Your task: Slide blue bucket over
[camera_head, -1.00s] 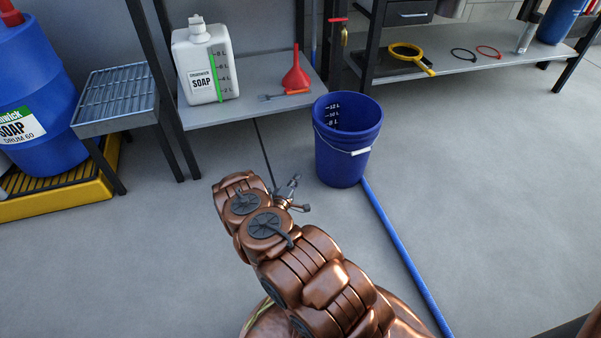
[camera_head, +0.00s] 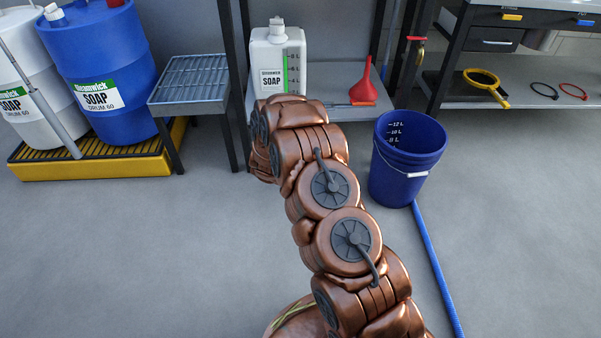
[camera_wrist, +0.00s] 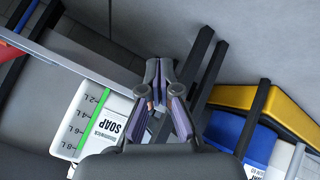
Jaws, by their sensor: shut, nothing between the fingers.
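The blue bucket (camera_head: 405,160) stands upright on the floor to the right of my arm in the head view. It has litre marks inside and a white handle on its front. A blue hose or pole (camera_head: 437,270) runs from its base toward the lower right. My gripper is hidden behind my arm in the head view. In the wrist view my gripper (camera_wrist: 160,105) is shut and empty, with the soap jug (camera_wrist: 100,125) beyond it on the left. The bucket does not show in the wrist view.
A grated stand (camera_head: 190,78) and blue drum (camera_head: 103,70) on a yellow pallet (camera_head: 95,168) are at left. The floor right of the bucket is clear.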

